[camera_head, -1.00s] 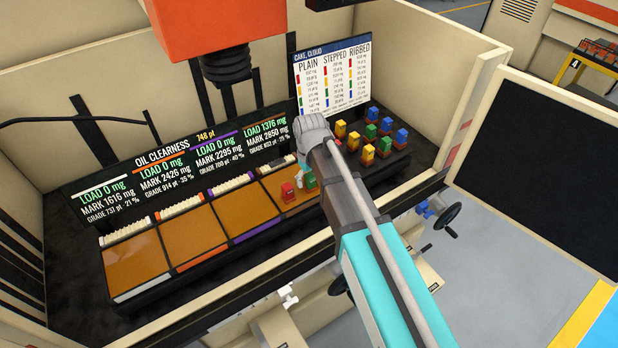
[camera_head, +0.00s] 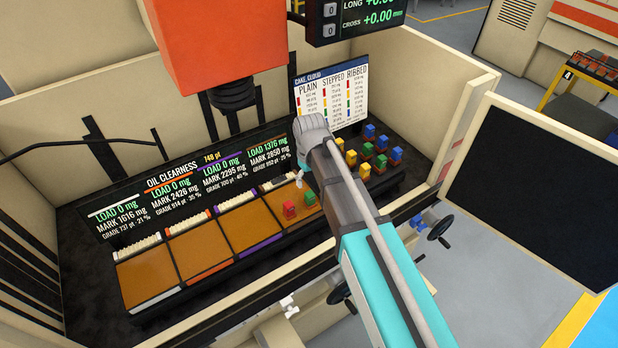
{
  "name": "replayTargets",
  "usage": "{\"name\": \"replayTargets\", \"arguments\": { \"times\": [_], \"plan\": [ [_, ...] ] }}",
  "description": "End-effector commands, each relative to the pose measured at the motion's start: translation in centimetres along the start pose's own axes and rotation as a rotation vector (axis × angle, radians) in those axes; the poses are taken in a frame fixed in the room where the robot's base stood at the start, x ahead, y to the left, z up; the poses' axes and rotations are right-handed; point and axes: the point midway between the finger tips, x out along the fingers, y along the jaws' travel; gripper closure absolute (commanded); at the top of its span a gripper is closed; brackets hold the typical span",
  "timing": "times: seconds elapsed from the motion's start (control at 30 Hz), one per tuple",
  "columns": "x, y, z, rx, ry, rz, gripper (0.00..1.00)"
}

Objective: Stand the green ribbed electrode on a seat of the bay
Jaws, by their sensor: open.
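My gripper (camera_head: 299,178) shows only in small part, pale and open, beside my wrist above the fourth bay; my arm hides the rest. A green electrode (camera_head: 309,196) and a red electrode (camera_head: 289,207) stand on the fourth bay's amber floor, just below the gripper in the picture and apart from it. More green electrodes stand in the rack at right, one (camera_head: 380,161) near the middle. Ribs are too small to tell on any of them. The bay row has amber floors, such as the third bay (camera_head: 251,220), and my arm covers the right end.
The rack (camera_head: 392,187) holds several yellow, green and blue electrodes. A display board (camera_head: 120,190) stands behind the bays; the fourth reads load 1376 mg, the others 0. A chart (camera_head: 331,95) stands behind. An orange machine head (camera_head: 215,45) hangs above. Tank walls surround everything.

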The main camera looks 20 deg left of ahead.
Motion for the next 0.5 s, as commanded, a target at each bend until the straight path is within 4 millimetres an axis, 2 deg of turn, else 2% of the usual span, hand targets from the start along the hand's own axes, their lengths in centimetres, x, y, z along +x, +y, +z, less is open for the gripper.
{"name": "replayTargets", "arguments": {
  "times": [0.03, 0.2, 0.5],
  "plan": [
    [-0.74, -0.01, 0.0, 0.0, 0.0, 0.0, 0.18],
    [-1.47, -0.02, -0.01, 0.0, 0.0, 0.0, 0.18],
    [-1.72, -0.03, -0.01, 0.0, 0.0, 0.0, 0.18]
  ]
}}
